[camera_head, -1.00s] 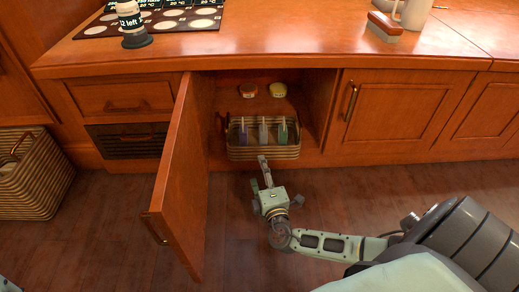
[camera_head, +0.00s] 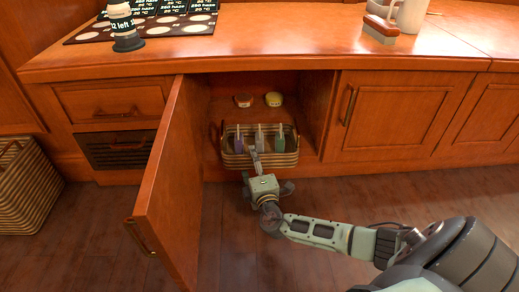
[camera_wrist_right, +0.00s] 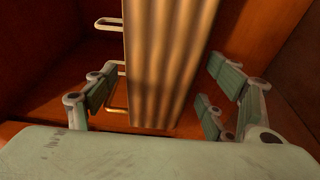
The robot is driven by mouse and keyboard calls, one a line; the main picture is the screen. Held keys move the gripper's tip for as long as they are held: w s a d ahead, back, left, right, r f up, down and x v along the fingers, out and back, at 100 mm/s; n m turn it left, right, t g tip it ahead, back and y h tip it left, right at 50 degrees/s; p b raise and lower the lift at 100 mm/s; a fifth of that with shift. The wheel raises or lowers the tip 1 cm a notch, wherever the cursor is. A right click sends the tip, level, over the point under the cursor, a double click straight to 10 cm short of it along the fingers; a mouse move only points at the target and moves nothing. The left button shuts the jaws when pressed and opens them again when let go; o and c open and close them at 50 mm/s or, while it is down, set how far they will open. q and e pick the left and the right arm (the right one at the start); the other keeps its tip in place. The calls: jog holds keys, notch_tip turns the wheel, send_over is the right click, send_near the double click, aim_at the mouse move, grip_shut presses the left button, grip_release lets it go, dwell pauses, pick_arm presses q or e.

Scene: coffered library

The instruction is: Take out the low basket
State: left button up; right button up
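The low basket (camera_head: 236,159) is a striped woven basket with a dark rim and side handles. It stands on the floor of the open cabinet and holds several small bottles (camera_head: 260,138). My right gripper (camera_head: 255,155) is at its front wall, pointing into the cabinet. In the right wrist view, the fingers of the gripper (camera_wrist_right: 162,75) are spread wide. The striped basket wall (camera_wrist_right: 170,60) shows between them, with gaps at both sides. My left gripper is not in view.
The cabinet door (camera_head: 173,185) stands open left of my right arm. Two small round tins (camera_head: 243,100) (camera_head: 274,99) are behind the basket. Another striped basket (camera_head: 27,190) stands on the floor at far left. The floor in front is clear.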

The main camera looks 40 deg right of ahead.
jog(key=c, duration=1.5)
jog(key=shift+r, duration=0.15)
jog(key=shift+c, duration=0.2)
